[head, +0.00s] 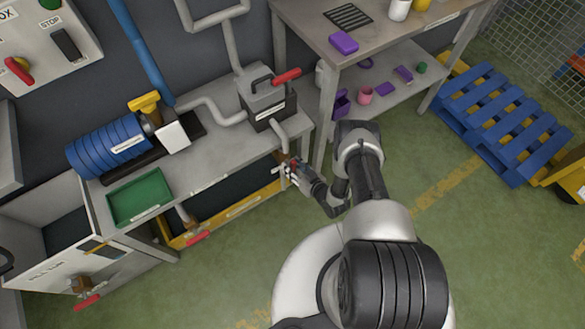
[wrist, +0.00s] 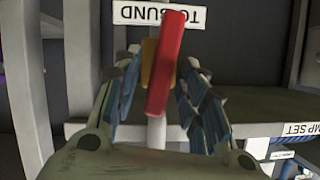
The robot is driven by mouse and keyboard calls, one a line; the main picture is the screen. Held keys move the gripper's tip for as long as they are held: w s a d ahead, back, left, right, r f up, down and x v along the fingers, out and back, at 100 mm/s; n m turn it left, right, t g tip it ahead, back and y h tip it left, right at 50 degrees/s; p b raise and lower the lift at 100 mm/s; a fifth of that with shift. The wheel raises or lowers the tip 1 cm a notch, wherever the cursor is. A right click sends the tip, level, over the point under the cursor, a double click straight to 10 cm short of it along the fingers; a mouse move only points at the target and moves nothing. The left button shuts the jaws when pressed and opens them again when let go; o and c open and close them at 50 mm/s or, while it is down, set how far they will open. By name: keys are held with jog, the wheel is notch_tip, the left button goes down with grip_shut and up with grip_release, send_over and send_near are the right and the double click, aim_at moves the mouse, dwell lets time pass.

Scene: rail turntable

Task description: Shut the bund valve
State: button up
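The bund valve's red lever (wrist: 166,62) stands nearly upright in the wrist view, tilted slightly, in front of a brass-coloured body. Behind it is an upside-down "TO BUND" sign (wrist: 160,15). My gripper (wrist: 163,75) has one finger on each side of the lever, with a gap visible at least on the left, and is open. In the head view my gripper (head: 289,172) is at the right end of the low bench, below the grey box. It hides most of the valve there.
The pump bench (head: 225,150) carries a blue motor (head: 105,146), a green tray (head: 139,196) and a grey box with another red lever (head: 286,76). More red levers show below the bench (head: 198,237) and lower left (head: 87,302). A shelved table (head: 300,30) stands close right.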

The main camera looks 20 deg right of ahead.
jog(key=shift+w+a+f, duration=0.15)
jog(key=shift+w, duration=0.25)
jog(key=shift+c, duration=0.2)
grip_shut()
